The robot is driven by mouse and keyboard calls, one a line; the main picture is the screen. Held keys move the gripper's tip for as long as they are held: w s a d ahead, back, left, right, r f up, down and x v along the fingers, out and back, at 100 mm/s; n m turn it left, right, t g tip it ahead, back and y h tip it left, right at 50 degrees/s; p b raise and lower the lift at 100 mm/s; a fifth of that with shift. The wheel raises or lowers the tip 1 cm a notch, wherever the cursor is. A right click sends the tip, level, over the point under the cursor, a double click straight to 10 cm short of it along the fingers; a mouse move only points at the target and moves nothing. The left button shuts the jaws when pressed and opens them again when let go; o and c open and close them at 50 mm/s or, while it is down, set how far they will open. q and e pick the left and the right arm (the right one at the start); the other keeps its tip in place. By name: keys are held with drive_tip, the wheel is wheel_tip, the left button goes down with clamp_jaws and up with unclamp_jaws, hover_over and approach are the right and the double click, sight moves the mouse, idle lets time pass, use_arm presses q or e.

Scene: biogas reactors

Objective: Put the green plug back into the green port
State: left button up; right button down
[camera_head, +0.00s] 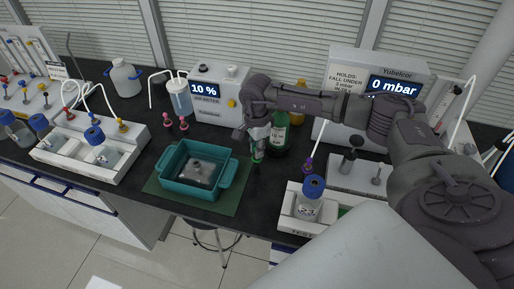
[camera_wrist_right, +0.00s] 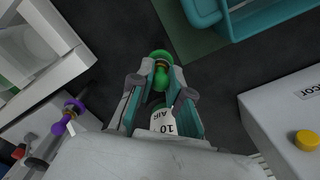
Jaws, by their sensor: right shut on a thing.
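My right gripper (camera_head: 254,143) is shut on the green plug (camera_head: 257,156), above the dark bench between the teal tub and the test tray. In the right wrist view, the plug (camera_wrist_right: 160,76) shows green with a gold-coloured ring between the fingertips (camera_wrist_right: 158,82). I cannot make out the green port; a small green patch (camera_head: 344,212) shows beside the test tray, but I cannot tell what it is. My left gripper is not in view.
A teal tub (camera_head: 190,195) sits on a green mat (camera_head: 152,188) to the left. The test tray (camera_head: 290,222) with a blue-capped bottle (camera_head: 310,200) and a purple plug (camera_head: 308,165) are to the right.

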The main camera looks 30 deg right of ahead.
idle(0.3)
drive_tip(key=c, duration=1)
unclamp_jaws()
drive_tip(key=shift+c, duration=0.2)
drive_tip(key=shift+r, duration=0.15)
wheel_tip(320, 180, up, 12)
drive_tip(key=shift+f, duration=0.2)
